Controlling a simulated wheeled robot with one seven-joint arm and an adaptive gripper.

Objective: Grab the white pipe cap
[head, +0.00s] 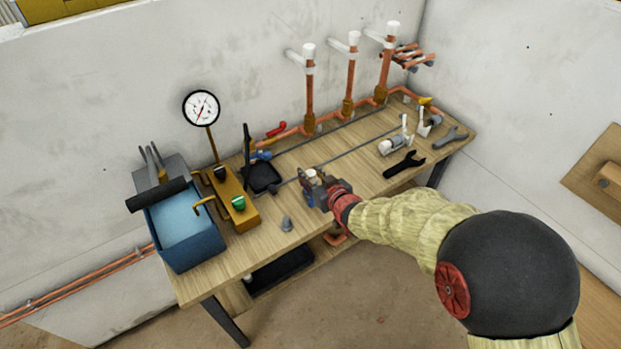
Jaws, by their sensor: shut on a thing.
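My gripper (311,182) is low over the middle of the wooden workbench (350,200), reached from the right by my arm. Its jaws are shut on a small white piece, which looks like the white pipe cap (311,174). The jaws hide much of it, and I cannot tell whether it touches the bench top. Three upright copper pipes at the back of the bench carry white tops (308,50).
A grey cone-like piece (287,223) sits near the front edge.

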